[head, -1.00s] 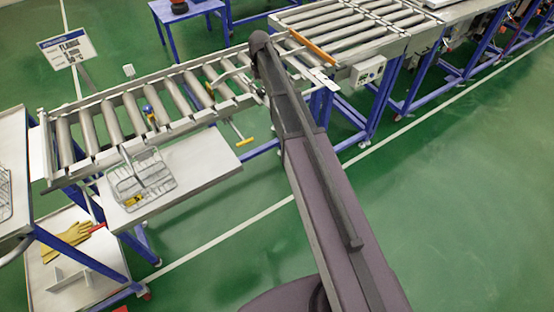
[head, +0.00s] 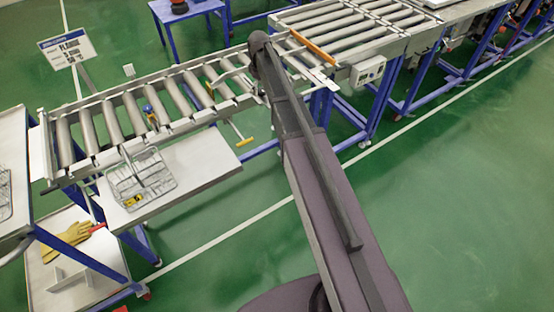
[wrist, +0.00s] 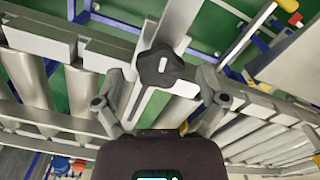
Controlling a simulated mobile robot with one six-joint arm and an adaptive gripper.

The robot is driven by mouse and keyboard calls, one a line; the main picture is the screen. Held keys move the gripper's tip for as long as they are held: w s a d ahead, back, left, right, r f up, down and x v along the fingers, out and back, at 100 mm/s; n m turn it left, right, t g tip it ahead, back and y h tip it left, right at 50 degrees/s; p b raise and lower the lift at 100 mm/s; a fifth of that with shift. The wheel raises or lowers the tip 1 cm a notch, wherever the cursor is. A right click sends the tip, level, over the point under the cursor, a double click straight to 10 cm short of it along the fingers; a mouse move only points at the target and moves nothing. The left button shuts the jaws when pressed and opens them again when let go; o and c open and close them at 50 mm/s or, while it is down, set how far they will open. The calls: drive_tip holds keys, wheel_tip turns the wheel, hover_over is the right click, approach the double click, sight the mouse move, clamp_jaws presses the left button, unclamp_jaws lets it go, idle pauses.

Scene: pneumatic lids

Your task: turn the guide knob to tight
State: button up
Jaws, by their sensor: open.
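The guide knob (wrist: 160,67) is dark grey and lobed, with a pale slot-like mark in its middle. In the wrist view it sits on a metal bracket (wrist: 152,103) at the conveyor's side rail. My gripper (wrist: 160,88) is open, with one finger to the left of the knob and one to the right. A gap shows between the knob and each finger, so it is not gripped. Whether the fingertips reach the knob's depth is hard to tell. In the head view my arm hides the gripper, and I cannot make out the knob there.
The roller conveyor (head: 108,118) runs beneath, with metal side rails. A wire basket (head: 140,182) rests on a side shelf (head: 205,170). A yellow-handled part (head: 243,141) sticks out from the near rail. A control box (head: 368,71) is mounted to the right. Green floor is open at the right.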

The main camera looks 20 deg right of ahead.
sight(261, 89)
drive_tip(key=n, duration=0.7)
drive_tip(key=shift+n, duration=0.4)
wheel_tip(261, 89, up, 14)
drive_tip(key=p, duration=1.4)
drive_tip(key=s+f+m+b, duration=1.3)
drive_tip(key=s+f+b, duration=1.1)
drive_tip(key=f+b, duration=0.3)
drive_tip(key=shift+s+m, duration=0.25)
drive_tip(key=shift+m, duration=0.05)
idle(0.3)
drive_tip(key=shift+a, duration=0.1)
drive_tip(key=s+r+m+p, duration=0.1)
drive_tip(key=s+m, duration=0.1)
drive_tip(key=s, duration=0.1)
drive_tip(key=s+r+p, duration=0.1)
drive_tip(key=s, duration=0.1)
drive_tip(key=shift+a+r+m+p, duration=0.1)
drive_tip(key=shift+r+m+p, duration=0.2)
drive_tip(key=shift+m, duration=0.1)
